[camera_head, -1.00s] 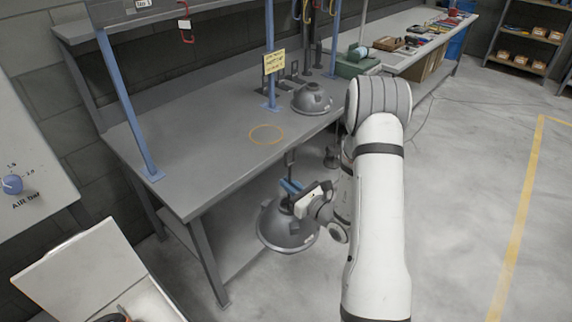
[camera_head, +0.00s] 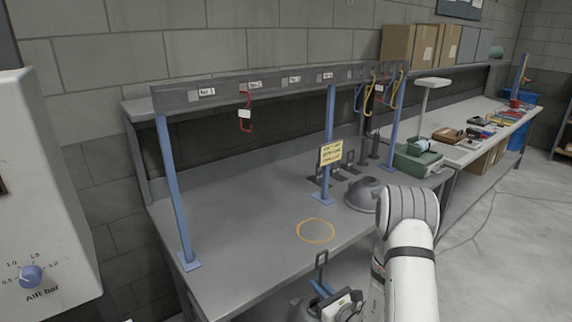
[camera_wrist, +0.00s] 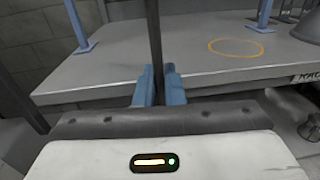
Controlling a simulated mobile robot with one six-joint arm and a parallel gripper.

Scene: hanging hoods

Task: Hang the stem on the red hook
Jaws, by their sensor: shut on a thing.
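The red hook (camera_head: 248,112) hangs from the grey rail (camera_head: 225,92) in the head view, with a small white tag on it. My gripper (camera_wrist: 158,88) is shut on the dark upright stem (camera_wrist: 154,35) in the wrist view, with one blue finger on each side. In the head view the stem's looped top (camera_head: 321,258) shows in front of the table's front edge.
Yellow and blue hooks (camera_head: 371,92) hang further right.

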